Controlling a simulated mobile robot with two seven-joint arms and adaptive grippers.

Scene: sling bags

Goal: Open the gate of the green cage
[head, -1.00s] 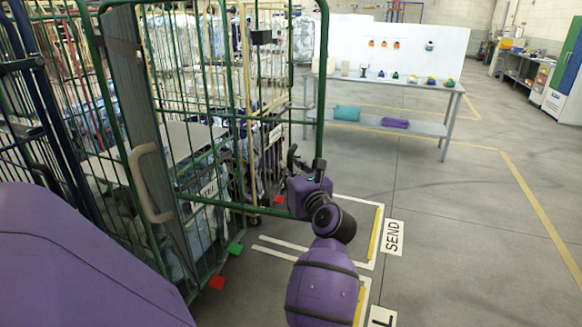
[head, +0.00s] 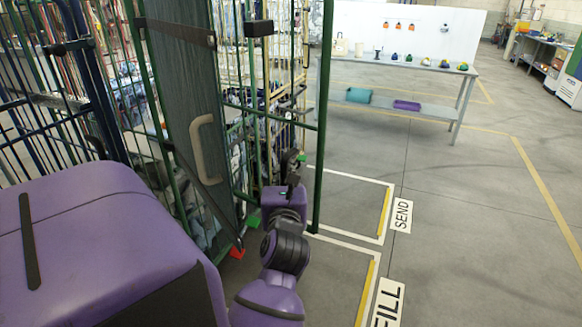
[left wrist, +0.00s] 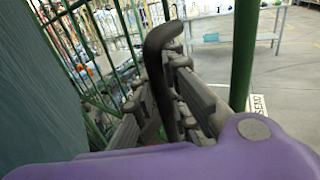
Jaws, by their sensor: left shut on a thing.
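The green cage (head: 317,150) stands left of the middle in the head view, with a tall green post at its right edge. This post also shows in the left wrist view (left wrist: 243,55). My left gripper (head: 291,172) is just left of the post, low down. In the left wrist view its fingers (left wrist: 172,95) are closed around a dark, hook-topped latch handle (left wrist: 165,50). The handle's lower end is hidden by the fingers and my purple wrist. I cannot tell how far the gate stands open. My right gripper is out of view.
A grey panel (head: 180,75) with a tan handle (head: 205,150) stands close on the left. Floor signs SEND (head: 402,215) and FILL (head: 389,305) lie right. A bench (head: 435,112) stands behind; the floor at right is clear.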

